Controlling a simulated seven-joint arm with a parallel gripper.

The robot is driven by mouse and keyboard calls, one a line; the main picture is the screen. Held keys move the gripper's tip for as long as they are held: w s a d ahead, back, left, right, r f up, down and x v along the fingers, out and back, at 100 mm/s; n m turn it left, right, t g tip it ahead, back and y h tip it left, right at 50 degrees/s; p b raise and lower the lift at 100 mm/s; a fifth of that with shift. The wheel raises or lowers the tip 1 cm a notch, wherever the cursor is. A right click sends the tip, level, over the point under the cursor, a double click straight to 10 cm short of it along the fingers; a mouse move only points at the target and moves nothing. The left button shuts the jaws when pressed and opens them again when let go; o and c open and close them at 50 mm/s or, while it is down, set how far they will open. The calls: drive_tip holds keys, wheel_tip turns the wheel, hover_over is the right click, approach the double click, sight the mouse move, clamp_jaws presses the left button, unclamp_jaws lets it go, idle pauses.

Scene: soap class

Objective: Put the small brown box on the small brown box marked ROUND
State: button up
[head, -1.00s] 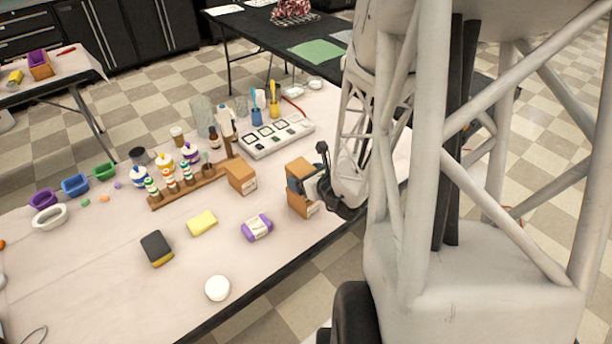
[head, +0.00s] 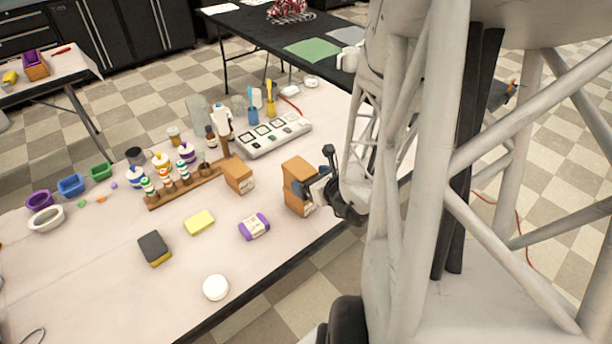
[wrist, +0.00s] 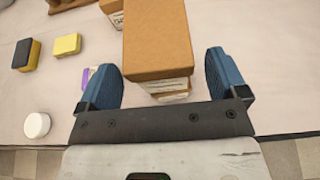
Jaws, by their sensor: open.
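One brown box (head: 298,166) sits on top of another brown box (head: 293,203) at the table's right edge. In the wrist view the upper box (wrist: 158,45) lies ahead of and between my blue fingertips, with gaps on both sides. The lower box (wrist: 165,88) shows below it with a white label; I cannot read the label. My gripper (head: 316,187) is open, at the right side of the stack, and partly hides it in the head view. A third brown box (head: 238,174) stands to the left, beside the wooden rack.
A purple-wrapped soap (head: 254,226), yellow sponge (head: 200,222), dark sponge (head: 154,248) and white round dish (head: 216,287) lie left of the stack. A wooden rack (head: 185,186) of bottles and a white tray (head: 272,135) stand behind. The table's front edge is close to the stack.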

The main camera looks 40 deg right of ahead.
drive_tip(key=s, duration=0.9)
drive_tip(key=shift+s, duration=0.3)
idle(0.4)
drive_tip(key=shift+a, duration=0.1)
idle(0.7)
